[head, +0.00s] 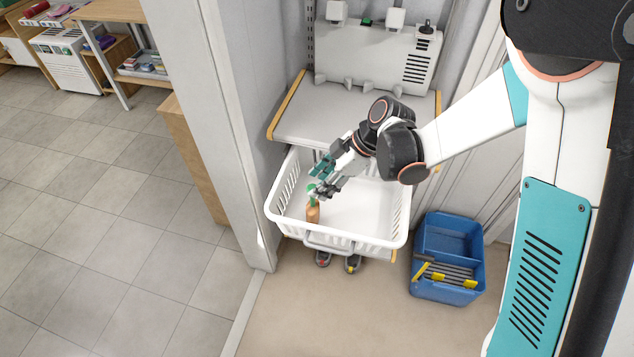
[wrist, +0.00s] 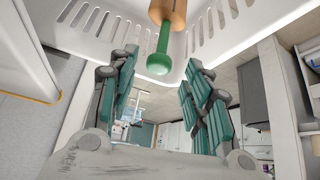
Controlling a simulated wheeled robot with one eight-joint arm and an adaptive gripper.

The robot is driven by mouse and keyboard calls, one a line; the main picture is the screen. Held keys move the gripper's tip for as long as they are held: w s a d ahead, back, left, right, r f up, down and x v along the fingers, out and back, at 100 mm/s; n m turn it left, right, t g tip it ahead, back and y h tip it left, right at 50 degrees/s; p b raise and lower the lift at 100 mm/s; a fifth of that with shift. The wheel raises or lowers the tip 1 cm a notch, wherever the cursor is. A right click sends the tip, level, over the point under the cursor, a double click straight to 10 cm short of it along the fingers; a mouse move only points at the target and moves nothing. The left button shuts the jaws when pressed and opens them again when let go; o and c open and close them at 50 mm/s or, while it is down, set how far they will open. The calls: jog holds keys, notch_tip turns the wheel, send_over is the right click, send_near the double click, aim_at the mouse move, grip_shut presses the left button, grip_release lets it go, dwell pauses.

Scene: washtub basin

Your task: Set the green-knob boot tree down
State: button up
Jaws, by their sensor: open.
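The green-knob boot tree, an orange-brown wooden body (head: 313,213) with a green knob and neck, is in the front left part of the white basin (head: 369,239) in the head view. It looks roughly upright there. In the wrist view its green knob (wrist: 158,63) and part of its wooden body (wrist: 168,12) show at the top centre, near the basin's slotted wall. My gripper (head: 317,182) is open, with its teal fingers at the knob end. In the wrist view the fingers are spread to either side of the knob, apart from it. The boot tree's lower end is unclear.
A grey shelf (head: 345,121) lies behind the basin. Two dark items with red (head: 323,260) and yellow (head: 353,264) parts show below its front rim. A blue divided tray (head: 446,235) with dark rods and yellow pieces stands on the right. A wall post (head: 222,130) borders the left side.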

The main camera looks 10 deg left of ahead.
jog(key=s+d+r+m+t+h+p, duration=0.3)
jog(key=d+r+m, duration=0.6)
jog(key=d+r, duration=0.85)
jog(key=s+d+r+m+t+h, duration=0.3)
jog(key=s+d+r+m+t, duration=0.2)
jog(key=s+d+m, duration=0.6)
jog(key=shift+s+d+r+h, duration=0.2)
jog(key=shift+s+r+h, duration=0.1)
jog(key=shift+s+r, duration=0.3)
